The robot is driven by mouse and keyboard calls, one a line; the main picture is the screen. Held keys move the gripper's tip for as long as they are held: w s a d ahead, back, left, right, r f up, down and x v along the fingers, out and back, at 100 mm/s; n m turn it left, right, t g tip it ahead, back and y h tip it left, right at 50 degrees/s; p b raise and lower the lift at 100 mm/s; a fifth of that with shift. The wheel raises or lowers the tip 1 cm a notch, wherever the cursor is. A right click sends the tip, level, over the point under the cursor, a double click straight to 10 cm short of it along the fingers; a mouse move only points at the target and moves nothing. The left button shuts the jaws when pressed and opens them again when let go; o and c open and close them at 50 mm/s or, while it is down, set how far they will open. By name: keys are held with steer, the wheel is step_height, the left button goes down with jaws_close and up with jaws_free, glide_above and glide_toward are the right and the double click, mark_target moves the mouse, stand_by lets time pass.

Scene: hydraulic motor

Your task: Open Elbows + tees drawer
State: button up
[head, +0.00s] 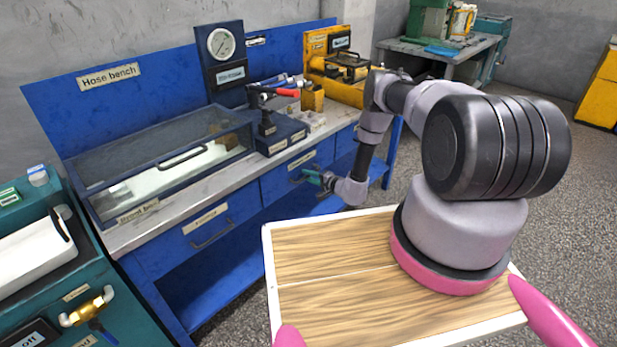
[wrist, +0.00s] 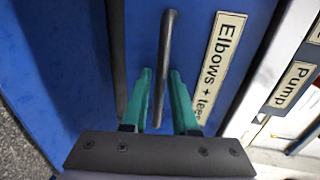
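The Elbows + tees drawer (head: 275,185) is the right-hand blue drawer under the hose bench, and its front looks flush with the bench. Its label reads clearly in the wrist view, beside the blue drawer front (wrist: 70,60). The dark bar handle (wrist: 166,60) runs up the wrist view. My gripper (wrist: 161,74) has its teal fingers apart, one on each side of the handle, with gaps showing. How deep the handle sits between them I cannot tell. In the head view my gripper (head: 313,178) is at the drawer front and partly hides the handle.
A second blue drawer (head: 208,236) with a handle is to the left. A glass-lidded case (head: 165,165), a clamp tool (head: 275,125) and a gauge panel (head: 221,55) stand on the bench. A teal unit (head: 50,270) is at the left. Floor shows at right.

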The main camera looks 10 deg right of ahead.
jaws_close()
stand_by(1.4)
